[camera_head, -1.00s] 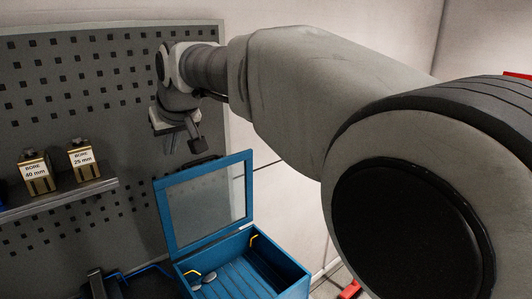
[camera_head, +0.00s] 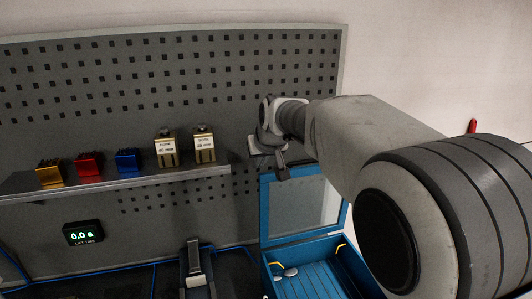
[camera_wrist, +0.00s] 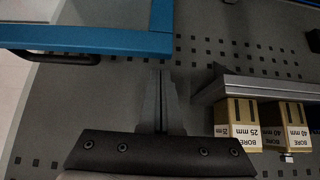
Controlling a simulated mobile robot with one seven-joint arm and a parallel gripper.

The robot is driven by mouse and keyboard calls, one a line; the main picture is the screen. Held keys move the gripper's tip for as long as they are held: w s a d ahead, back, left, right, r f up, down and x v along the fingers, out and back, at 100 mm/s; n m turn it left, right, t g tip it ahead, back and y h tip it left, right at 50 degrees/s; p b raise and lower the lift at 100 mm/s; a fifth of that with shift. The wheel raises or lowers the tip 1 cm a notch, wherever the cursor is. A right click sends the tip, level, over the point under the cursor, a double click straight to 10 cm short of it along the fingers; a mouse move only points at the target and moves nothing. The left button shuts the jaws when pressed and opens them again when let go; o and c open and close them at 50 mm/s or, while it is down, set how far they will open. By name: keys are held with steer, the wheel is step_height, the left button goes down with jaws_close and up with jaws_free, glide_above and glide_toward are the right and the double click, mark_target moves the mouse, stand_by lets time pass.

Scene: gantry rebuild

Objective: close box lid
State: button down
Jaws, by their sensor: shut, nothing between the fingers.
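The blue box (camera_head: 330,244) stands at the lower right of the head view, open, with two small pale oval things inside. Its lid (camera_head: 265,215), a blue frame around a grey see-through panel, stands up near the pegboard. My gripper (camera_head: 283,174) is shut and empty at the lid's upper edge; I cannot tell whether it touches. In the wrist view, my gripper (camera_wrist: 160,75) points toward the pegboard, with the lid's blue frame (camera_wrist: 85,40) beyond the fingertips to the left. A black handle (camera_wrist: 70,58) shows along that frame.
A shelf (camera_head: 120,186) on the pegboard (camera_head: 180,85) holds gold, red and blue blocks and two labelled bore blocks (camera_head: 166,150); its end is close to my gripper in the wrist view. A timer display (camera_head: 83,234) and a black stand (camera_head: 195,265) are left of the box.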

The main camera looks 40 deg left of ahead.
steer(key=shift+s+d, duration=0.7)
steer(key=shift+d, duration=0.2)
steer(key=shift+f, duration=0.2)
